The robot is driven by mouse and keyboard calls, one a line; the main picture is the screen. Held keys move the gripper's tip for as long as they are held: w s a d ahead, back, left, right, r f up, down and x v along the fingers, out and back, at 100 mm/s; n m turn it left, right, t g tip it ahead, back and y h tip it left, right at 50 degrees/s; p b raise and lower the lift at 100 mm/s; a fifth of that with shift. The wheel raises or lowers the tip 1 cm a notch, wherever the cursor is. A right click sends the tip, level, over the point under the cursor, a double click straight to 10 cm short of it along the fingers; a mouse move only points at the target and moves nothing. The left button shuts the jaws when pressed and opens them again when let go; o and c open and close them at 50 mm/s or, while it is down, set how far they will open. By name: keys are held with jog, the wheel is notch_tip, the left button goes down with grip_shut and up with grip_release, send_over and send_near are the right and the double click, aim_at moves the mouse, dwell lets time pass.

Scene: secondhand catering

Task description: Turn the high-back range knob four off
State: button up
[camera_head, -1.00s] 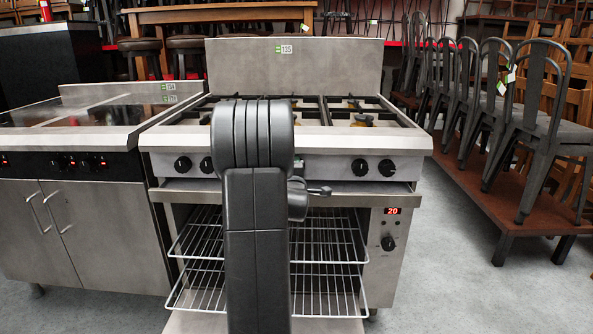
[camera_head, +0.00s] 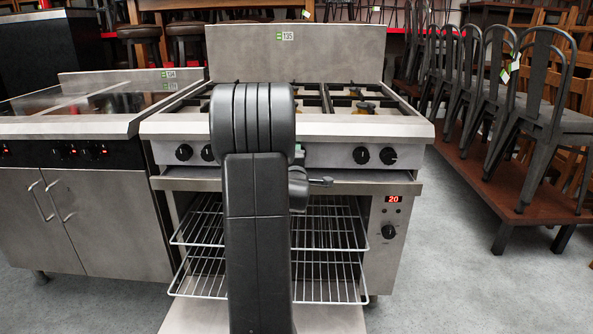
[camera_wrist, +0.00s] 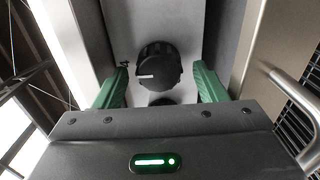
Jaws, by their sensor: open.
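The high-back range (camera_head: 320,127) stands straight ahead with a row of black knobs along its front panel. Two knobs show left of my arm. Two more, one of them the far right knob (camera_head: 388,156), show to its right. My arm hides the middle of the row. In the wrist view one black knob (camera_wrist: 160,72) with a white pointer mark facing left sits between the green fingers of my gripper (camera_wrist: 162,67). The fingers are apart, with visible gaps to the knob. A second knob (camera_wrist: 161,101) is partly hidden behind the gripper body. Which knob is number four I cannot tell.
Wire racks (camera_head: 330,237) show in the open oven below, beside a lower control knob (camera_head: 388,231) and a red display. A steel cooking unit (camera_head: 95,215) stands close at left. Metal chairs (camera_head: 535,115) stand on a platform at right. A door handle (camera_wrist: 297,105) is near my gripper's right side.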

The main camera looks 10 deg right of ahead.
jog(key=s+a+p, duration=0.1)
jog(key=s+a, duration=0.1)
jog(key=s, duration=1)
jog(key=shift+s+a, duration=0.15)
jog(key=shift+a, duration=0.1)
jog(key=w+d, duration=0.1)
jog(key=w, duration=0.3)
jog(key=w+d+b, duration=0.1)
jog(key=w, duration=0.8)
jog(key=shift+w+d, duration=0.3)
jog(key=shift+d, duration=0.1)
